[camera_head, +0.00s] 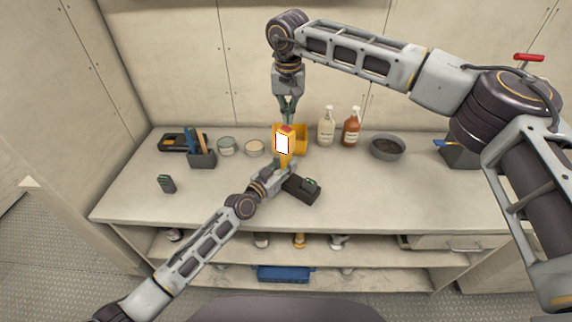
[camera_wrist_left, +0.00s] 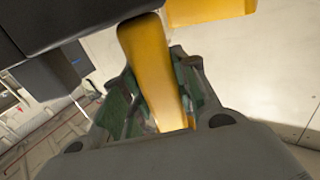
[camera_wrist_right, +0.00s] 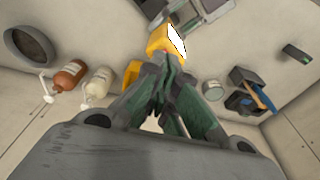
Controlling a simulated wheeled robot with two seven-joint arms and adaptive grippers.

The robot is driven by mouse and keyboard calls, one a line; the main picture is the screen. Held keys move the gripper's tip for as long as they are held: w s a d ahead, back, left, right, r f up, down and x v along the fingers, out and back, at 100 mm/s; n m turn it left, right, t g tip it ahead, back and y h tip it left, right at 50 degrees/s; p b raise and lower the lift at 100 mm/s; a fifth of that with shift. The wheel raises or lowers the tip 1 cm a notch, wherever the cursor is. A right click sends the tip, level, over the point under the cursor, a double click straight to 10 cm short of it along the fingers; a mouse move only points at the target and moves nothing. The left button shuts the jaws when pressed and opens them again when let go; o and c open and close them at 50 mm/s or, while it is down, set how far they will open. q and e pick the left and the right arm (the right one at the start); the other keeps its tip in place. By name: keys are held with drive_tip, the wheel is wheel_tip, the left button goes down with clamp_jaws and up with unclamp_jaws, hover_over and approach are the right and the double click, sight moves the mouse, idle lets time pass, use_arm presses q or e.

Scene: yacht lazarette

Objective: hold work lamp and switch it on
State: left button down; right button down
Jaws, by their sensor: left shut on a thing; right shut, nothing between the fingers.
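The work lamp (camera_head: 284,144) is yellow with a bright white front panel and a red part on top. My left gripper (camera_head: 283,168) is shut on its yellow handle, which fills the middle of the left wrist view (camera_wrist_left: 155,70). The lamp is upright above the worktop. My right gripper (camera_head: 288,106) is shut and empty, pointing down just above the lamp's top. In the right wrist view the lamp (camera_wrist_right: 166,42) shows just beyond the closed fingertips (camera_wrist_right: 163,62). I cannot tell whether they touch it. The fingers hide part of the lamp's top there.
A yellow bin (camera_head: 301,140) stands behind the lamp. A white bottle (camera_head: 327,129), a brown bottle (camera_head: 351,130) and a grey bowl (camera_head: 388,147) stand to the right. A tool holder (camera_head: 202,159) is at left. A black device (camera_head: 304,192) lies near my left gripper. The front right worktop is clear.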

drive_tip(key=shift+r, duration=2.1)
use_arm(q)
drive_tip(key=c, duration=1)
unclamp_jaws()
drive_tip(key=v, duration=1.2)
drive_tip(key=shift+s+a, duration=0.1)
use_arm(e)
drive_tip(key=shift+s, duration=0.1)
